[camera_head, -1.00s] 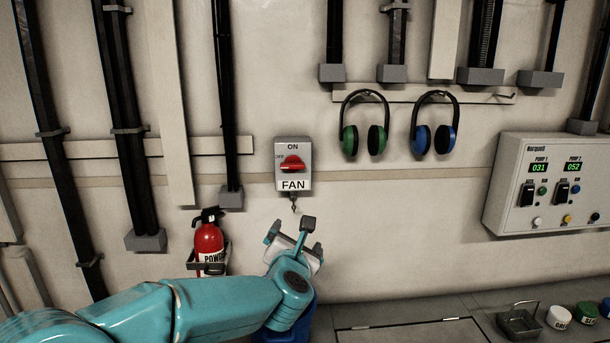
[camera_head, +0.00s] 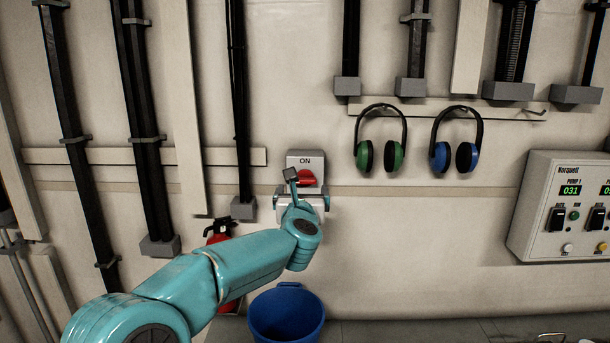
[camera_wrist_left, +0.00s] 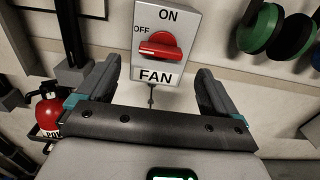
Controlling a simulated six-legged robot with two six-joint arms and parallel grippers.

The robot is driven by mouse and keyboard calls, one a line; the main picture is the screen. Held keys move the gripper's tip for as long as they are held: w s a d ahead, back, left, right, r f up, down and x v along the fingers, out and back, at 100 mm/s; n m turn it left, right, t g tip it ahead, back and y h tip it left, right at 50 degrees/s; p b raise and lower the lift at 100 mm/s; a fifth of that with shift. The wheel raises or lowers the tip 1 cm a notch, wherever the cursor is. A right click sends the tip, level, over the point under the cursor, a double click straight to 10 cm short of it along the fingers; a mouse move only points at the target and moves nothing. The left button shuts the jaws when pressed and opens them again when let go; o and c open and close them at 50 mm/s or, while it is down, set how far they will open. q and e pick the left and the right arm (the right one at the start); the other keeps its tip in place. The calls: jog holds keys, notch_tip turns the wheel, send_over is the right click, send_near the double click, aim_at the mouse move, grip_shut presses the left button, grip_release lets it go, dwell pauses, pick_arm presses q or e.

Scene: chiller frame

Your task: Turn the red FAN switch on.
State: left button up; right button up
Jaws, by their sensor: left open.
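The red FAN switch knob (camera_head: 307,178) sits on a grey wall box (camera_head: 305,160) with ON at its top. In the left wrist view the red knob (camera_wrist_left: 158,46) lies roughly sideways, its left end below the OFF mark, with the FAN label under it. My left gripper (camera_head: 308,184) is open and empty in front of the box, hiding its lower part. In the left wrist view the two fingers (camera_wrist_left: 154,82) stand apart to either side below the knob, not visibly touching it. My right gripper is not in view.
Green earmuffs (camera_head: 380,140) and blue earmuffs (camera_head: 456,142) hang on the right. A red fire extinguisher (camera_head: 217,233) is on the wall behind my left arm. A blue bucket (camera_head: 287,314) stands below. A pump panel (camera_head: 568,205) is at the right.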

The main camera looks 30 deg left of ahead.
aim_at(304, 183)
pick_arm(q)
jog(key=p+x, duration=0.2)
jog(key=x, duration=0.3)
jog(key=shift+w+r+p, duration=0.1)
jog(key=shift+w+p, duration=0.25)
jog(key=shift+w+a, duration=0.15)
jog(key=shift+a, duration=0.05)
jog(key=shift+c, duration=0.9)
jog(key=shift+w, duration=0.1)
jog(key=c, duration=0.9)
